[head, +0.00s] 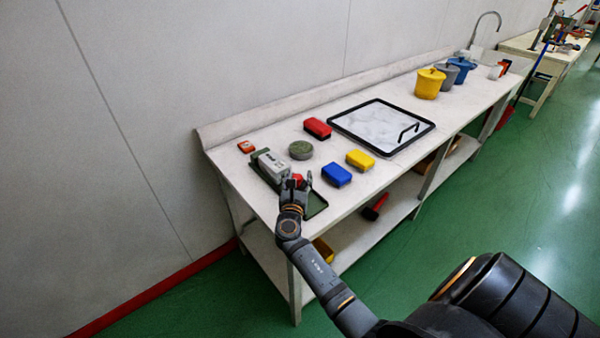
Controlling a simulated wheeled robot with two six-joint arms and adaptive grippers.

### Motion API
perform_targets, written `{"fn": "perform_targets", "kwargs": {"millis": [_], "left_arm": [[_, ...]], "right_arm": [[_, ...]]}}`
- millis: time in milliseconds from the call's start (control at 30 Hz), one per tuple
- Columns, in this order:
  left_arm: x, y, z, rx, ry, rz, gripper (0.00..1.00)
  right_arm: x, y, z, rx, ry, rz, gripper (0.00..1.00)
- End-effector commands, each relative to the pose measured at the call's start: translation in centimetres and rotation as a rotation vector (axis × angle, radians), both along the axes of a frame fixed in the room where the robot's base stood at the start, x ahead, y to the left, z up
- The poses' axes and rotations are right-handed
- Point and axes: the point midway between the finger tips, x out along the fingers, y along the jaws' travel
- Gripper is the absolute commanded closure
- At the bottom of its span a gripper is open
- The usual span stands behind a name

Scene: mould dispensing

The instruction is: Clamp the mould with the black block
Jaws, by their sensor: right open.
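My right gripper (297,180) is over the near left part of the workbench, its fingers pointing away from me. It is open. Just beyond it is a pale grey-white box-shaped thing (272,163) in a dark green frame, perhaps the mould. A small red piece (298,177) shows at the fingers; I cannot tell whether it touches them. A flat dark green tray (316,204) lies partly behind the gripper. I cannot make out a separate black block. My left gripper is not in view.
The white bench (225,154) also holds a red block (317,127), blue block (337,175), yellow block (360,159), round green thing (301,150) and small orange-red item (246,146). A black-rimmed panel with a handle (381,126) lies mid-bench. A yellow bucket (429,83) stands farther right.

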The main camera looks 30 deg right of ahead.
Motion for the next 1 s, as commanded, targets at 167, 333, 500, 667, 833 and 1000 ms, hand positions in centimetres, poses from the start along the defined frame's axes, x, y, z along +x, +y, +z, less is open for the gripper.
{"fn": "perform_targets", "kwargs": {"millis": [167, 333, 500, 667, 833, 1000], "left_arm": [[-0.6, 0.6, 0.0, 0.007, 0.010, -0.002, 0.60], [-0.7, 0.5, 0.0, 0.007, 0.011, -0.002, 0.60], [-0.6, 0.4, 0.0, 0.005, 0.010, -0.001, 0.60], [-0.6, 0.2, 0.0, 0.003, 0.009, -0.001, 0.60], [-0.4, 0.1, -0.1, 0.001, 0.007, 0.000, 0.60], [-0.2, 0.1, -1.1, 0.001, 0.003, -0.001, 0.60]], "right_arm": [[0.0, 0.0, 0.0, 0.000, 0.000, 0.000, 0.45], [0.0, 0.0, 0.0, 0.000, 0.000, 0.000, 0.65], [0.0, 0.0, 0.0, 0.000, 0.000, 0.000, 0.88], [0.0, 0.0, 0.0, 0.000, 0.000, 0.000, 1.00], [0.1, 0.0, 0.0, 0.000, 0.000, 0.000, 1.00], [2.6, 0.2, -0.2, -0.001, -0.003, 0.000, 1.00]]}}
